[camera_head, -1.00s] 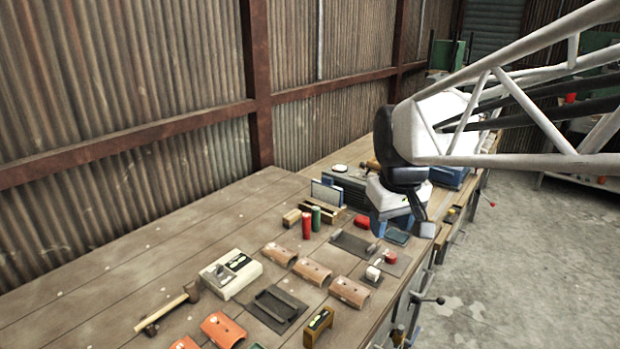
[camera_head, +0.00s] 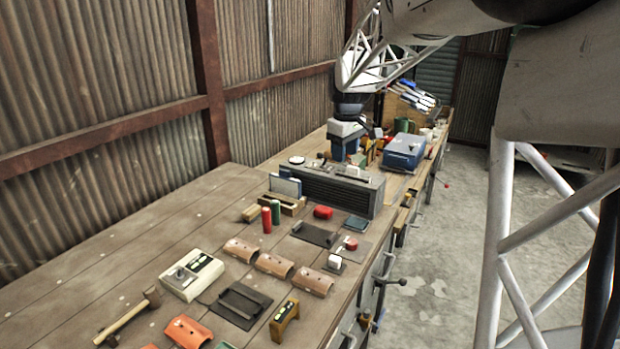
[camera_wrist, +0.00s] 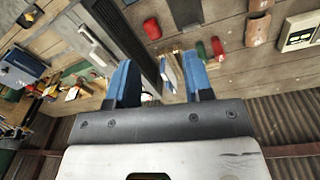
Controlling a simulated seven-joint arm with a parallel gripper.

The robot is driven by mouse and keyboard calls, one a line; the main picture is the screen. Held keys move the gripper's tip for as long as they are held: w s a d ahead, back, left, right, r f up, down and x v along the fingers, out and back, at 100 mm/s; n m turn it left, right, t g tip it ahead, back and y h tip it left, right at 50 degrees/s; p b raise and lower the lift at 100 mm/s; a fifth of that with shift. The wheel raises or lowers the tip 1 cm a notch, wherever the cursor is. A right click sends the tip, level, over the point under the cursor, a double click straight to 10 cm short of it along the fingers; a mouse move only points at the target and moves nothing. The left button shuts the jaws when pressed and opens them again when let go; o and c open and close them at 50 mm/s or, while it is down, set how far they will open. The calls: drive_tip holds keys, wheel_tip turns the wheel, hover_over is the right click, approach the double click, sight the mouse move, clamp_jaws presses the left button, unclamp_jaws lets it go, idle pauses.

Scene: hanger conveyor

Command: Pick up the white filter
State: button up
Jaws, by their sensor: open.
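A small white round piece (camera_head: 297,160) lies at the back of the bench, behind the dark ribbed unit. A pale flat panel (camera_head: 285,186) stands upright in a wooden rack nearer to me. I cannot tell which of these is the white filter. My gripper (camera_head: 346,157) hangs behind the ribbed unit, to the right of the round piece. In the wrist view my gripper (camera_wrist: 158,76) has its two blue fingers apart with nothing held between them. A small white patch (camera_wrist: 148,98) shows past the fingers, mostly hidden by the gripper body.
The dark ribbed unit (camera_head: 328,190) stands between the rack and my gripper. A blue box (camera_head: 404,152) is to the right. The bench's left side is clear.

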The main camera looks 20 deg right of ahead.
sight(353, 167)
drive_tip(key=w+d+f+n, duration=0.1)
drive_tip(key=w+d+f, duration=0.1)
drive_tip(key=w, duration=0.3)
drive_tip(key=w+d+f+n, duration=0.1)
drive_tip(key=w+d+f, duration=0.1)
drive_tip(key=w+d, duration=0.2)
drive_tip(key=w+d+f, duration=0.3)
drive_tip(key=w, duration=0.3)
drive_tip(key=shift+w+d+n+g, duration=0.3)
drive_tip(key=shift+n+g, duration=0.1)
drive_tip(key=shift+f, duration=0.15)
drive_tip(key=shift+f, duration=1.25)
drive_tip(key=shift+s+f, duration=0.15)
drive_tip(key=shift+f, duration=2.45)
drive_tip(key=shift+c, duration=0.2)
